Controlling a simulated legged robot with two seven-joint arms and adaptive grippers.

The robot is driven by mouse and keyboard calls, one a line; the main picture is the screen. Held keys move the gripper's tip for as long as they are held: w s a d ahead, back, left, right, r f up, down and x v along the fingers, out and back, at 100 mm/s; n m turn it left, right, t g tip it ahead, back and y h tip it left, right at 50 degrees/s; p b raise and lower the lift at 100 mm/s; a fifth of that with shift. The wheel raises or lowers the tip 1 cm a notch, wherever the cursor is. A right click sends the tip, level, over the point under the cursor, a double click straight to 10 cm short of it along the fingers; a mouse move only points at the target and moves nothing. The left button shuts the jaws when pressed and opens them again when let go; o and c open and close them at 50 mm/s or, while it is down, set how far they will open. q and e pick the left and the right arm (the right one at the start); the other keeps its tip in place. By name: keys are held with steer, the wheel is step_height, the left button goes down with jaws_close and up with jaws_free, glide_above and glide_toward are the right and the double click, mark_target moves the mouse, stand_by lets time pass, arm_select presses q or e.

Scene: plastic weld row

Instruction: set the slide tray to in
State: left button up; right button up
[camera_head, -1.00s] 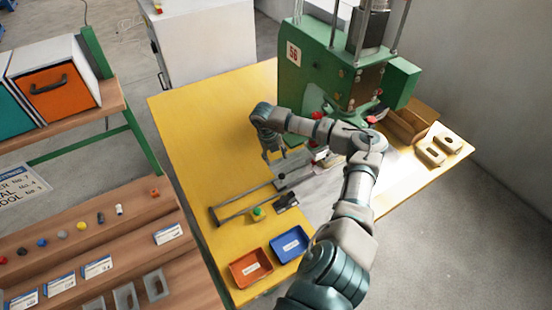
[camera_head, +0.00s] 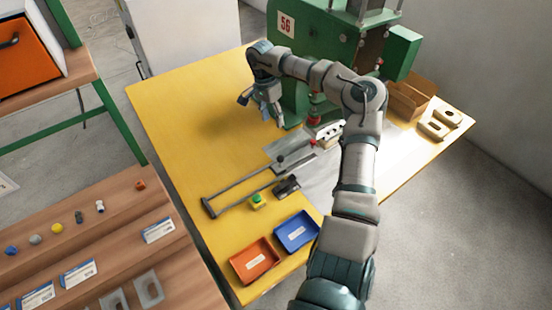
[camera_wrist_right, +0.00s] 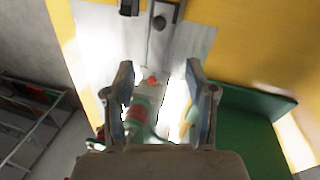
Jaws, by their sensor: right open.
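The slide tray's long metal rails (camera_head: 245,190) lie on the yellow table and run from a front crossbar toward the green press. A dark round knob (camera_head: 280,158) stands by the rails near their press end; it also shows in the right wrist view (camera_wrist_right: 160,22). A light metal block (camera_head: 328,131) sits at the press end; whether it belongs to the tray I cannot tell. My right gripper (camera_head: 267,119) is open and empty, beyond the knob and apart from it, beside the press. Its two spread fingers show in the wrist view (camera_wrist_right: 159,82). My left gripper is out of view.
The green press (camera_head: 320,45) stands behind the tray. A green button (camera_head: 257,201) and a dark device (camera_head: 287,186) sit beside the rails. Orange (camera_head: 255,260) and blue (camera_head: 296,231) bins are at the front. The table's left side is clear.

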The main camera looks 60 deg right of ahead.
mark_target(280, 156)
steer(key=s+f, duration=0.1)
steer(key=f, duration=0.4)
steer(key=s+f, duration=0.1)
steer(key=f, duration=0.5)
steer(key=s+a+f, duration=0.1)
steer(key=f, duration=0.5)
steer(key=shift+s, duration=0.1)
steer(key=shift+d, duration=0.1)
jaws_close()
